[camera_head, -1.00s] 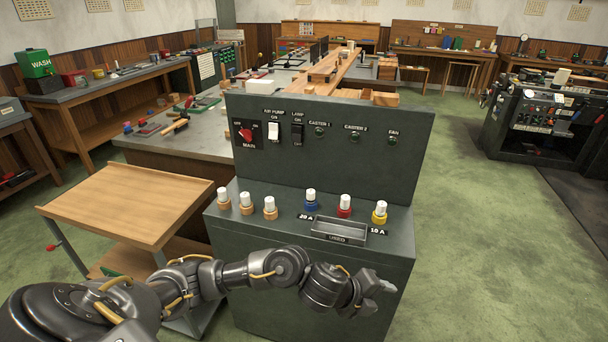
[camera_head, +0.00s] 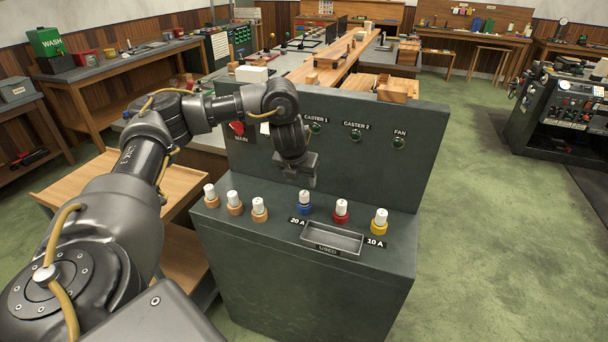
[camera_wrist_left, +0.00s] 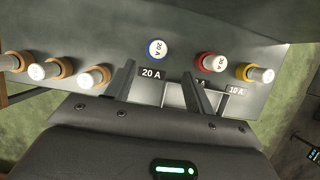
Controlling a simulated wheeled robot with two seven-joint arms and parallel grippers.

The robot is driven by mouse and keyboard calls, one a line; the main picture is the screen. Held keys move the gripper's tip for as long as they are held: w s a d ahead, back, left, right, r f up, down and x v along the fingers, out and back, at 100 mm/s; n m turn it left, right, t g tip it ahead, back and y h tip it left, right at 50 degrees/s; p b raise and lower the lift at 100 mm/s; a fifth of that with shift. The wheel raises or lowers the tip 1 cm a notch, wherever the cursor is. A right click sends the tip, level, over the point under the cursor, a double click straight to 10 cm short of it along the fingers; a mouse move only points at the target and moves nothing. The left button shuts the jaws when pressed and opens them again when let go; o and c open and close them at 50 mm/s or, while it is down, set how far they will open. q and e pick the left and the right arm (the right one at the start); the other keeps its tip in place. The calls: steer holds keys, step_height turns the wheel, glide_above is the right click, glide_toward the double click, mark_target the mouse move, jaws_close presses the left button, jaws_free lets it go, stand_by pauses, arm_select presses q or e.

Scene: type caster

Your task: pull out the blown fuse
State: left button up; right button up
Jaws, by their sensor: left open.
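Three fuses with white caps stand in coloured holders on the cabinet shelf: a blue-based fuse (camera_head: 304,202) by the 20 A label, a red-based fuse (camera_head: 340,210) and a yellow-based fuse (camera_head: 379,221) by the 10 A label. Which one is blown I cannot tell. My left gripper (camera_head: 302,178) points down just above and behind the blue-based fuse, empty. In the left wrist view its two open fingers (camera_wrist_left: 158,82) frame the space below the blue-based fuse (camera_wrist_left: 157,50), not around it. My right gripper is not in view.
Several fuses with tan bases (camera_head: 234,203) stand at the shelf's left. An empty tray marked USED (camera_head: 332,239) sits in front of the coloured fuses. The upright panel (camera_head: 410,140) with switches and lamps rises behind. A wooden cart (camera_head: 62,190) stands left.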

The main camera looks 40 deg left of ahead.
mark_target(304, 194)
arm_select(q)
steer(key=b+x, duration=0.1)
steer(key=x, duration=0.3)
steer(key=b+x, duration=0.2)
steer(key=x, duration=0.2)
steer(key=shift+s+f, duration=0.2)
steer(key=shift+x, duration=0.75)
steer(key=shift+w+a+f, duration=0.15)
steer(key=shift+w+f, duration=0.15)
steer(key=shift+f, duration=0.1)
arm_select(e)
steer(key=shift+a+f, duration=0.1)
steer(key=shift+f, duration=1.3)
arm_select(q)
jaws_close()
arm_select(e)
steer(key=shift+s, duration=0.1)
